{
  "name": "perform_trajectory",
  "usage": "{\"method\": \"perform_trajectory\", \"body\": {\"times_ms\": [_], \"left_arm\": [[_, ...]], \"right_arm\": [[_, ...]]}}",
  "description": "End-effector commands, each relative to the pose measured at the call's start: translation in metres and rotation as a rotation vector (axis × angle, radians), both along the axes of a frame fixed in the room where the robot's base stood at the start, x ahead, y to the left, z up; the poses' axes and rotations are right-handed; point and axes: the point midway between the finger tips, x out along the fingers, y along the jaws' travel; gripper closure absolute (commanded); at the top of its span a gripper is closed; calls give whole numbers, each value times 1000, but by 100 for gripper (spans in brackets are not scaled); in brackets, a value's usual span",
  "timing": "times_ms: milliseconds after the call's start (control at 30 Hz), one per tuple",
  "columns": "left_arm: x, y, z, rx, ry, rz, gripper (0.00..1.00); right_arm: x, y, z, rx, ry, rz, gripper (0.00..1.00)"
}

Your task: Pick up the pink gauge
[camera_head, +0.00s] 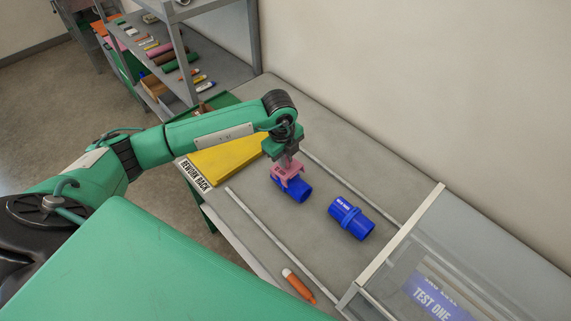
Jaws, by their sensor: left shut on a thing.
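The pink gauge (291,179) sits at the tip of my left gripper (287,163), whose arm comes in from the left. My left gripper is shut on the gauge. The gauge is at the near blue pipe fitting (300,190) on the grey cart top (385,178) and hides part of it. I cannot tell whether the gauge touches that fitting. My right gripper is not in view.
A second blue fitting (351,219) lies to the right. A clear-covered box labelled TEST ONE (440,297) is at lower right. An orange marker (298,286) lies near the front edge. A yellow panel (226,160) and a shelf rack (218,72) are behind the arm.

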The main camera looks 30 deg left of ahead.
Motion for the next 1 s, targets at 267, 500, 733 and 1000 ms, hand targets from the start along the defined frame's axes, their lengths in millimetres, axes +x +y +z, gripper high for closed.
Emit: {"method": "perform_trajectory", "body": {"times_ms": [267, 500, 733, 1000], "left_arm": [[2, -1, 74, -2, -11, -1, 100], [1, -1, 136, -2, -6, -1, 100], [1, -1, 165, 1, -1, 0, 100], [7, -13, 113, 91, 32, 5, 100]], "right_arm": [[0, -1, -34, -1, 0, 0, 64], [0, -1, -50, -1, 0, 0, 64], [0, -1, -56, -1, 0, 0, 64], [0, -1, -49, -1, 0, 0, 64]]}}
